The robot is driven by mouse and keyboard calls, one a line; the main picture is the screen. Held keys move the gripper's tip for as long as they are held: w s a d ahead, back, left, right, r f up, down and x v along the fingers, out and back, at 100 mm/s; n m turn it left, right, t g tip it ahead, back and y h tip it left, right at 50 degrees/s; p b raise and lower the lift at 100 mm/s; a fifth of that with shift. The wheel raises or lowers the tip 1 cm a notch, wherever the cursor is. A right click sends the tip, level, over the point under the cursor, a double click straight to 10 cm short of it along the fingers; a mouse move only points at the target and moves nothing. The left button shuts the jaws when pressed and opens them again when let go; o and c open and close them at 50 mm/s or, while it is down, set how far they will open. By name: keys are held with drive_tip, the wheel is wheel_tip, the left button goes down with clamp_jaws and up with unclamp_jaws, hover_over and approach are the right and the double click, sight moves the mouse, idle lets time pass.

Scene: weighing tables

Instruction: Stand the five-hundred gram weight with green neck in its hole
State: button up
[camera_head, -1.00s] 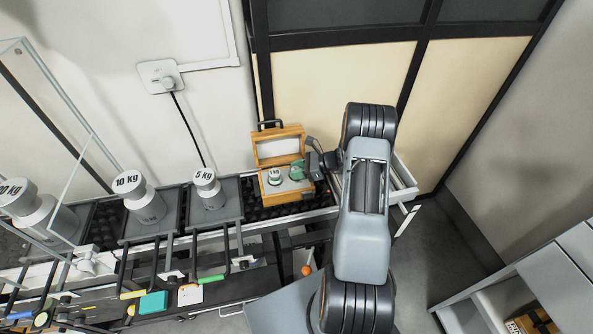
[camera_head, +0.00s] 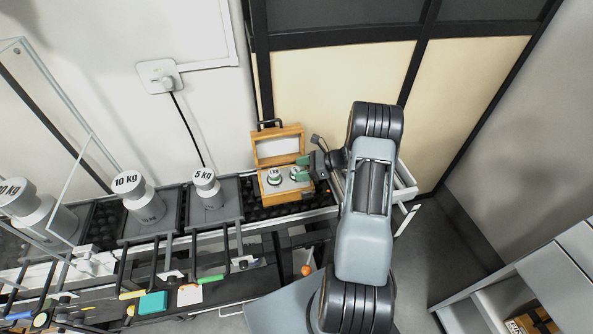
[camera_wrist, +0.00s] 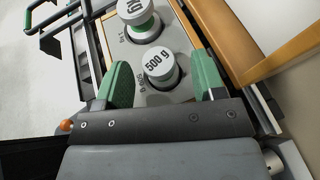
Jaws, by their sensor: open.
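The five-hundred gram weight (camera_wrist: 158,66) shows in the wrist view as a pale cylinder with "500 g" on its top. It looks upright on the grey plate of the wooden case, but its neck and base are mostly hidden, so I cannot tell how deep it sits in its hole. In the head view the weight (camera_head: 294,173) is small beside my gripper (camera_head: 301,168). My gripper (camera_wrist: 162,66) is open, with one green finger on each side of the weight and gaps visible. The wooden case (camera_head: 262,189) stands open on the bench.
A 1 kg weight (camera_wrist: 137,14) with a green neck stands in the same case, just beyond the 500 g one. The case's wooden wall (camera_wrist: 232,45) is close to the right finger. Larger 5 kg (camera_head: 208,188) and 10 kg (camera_head: 140,200) weights stand farther left.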

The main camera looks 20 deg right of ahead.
drive_tip(key=v, duration=0.9)
drive_tip(key=s+a+r+n+g+h, duration=0.45)
drive_tip(key=a+r+n, duration=0.5)
drive_tip(key=a, duration=0.25)
drive_tip(key=s+a+r+n+t+h, duration=0.1)
drive_tip(key=s+a+r+n+h, duration=0.2)
drive_tip(key=s+n, duration=0.3)
drive_tip(key=s+a+r+n+t+h, duration=0.1)
drive_tip(key=s+a+r+n+h, duration=0.2)
drive_tip(key=s+n, duration=0.4)
drive_tip(key=shift+a+r+n+h+b, duration=0.4)
drive_tip(key=shift+a+n+h, duration=0.3)
drive_tip(key=shift+a, duration=0.4)
drive_tip(key=shift+w+r+p, duration=0.1)
drive_tip(key=shift+r+p, duration=0.35)
drive_tip(key=shift+r, duration=0.1)
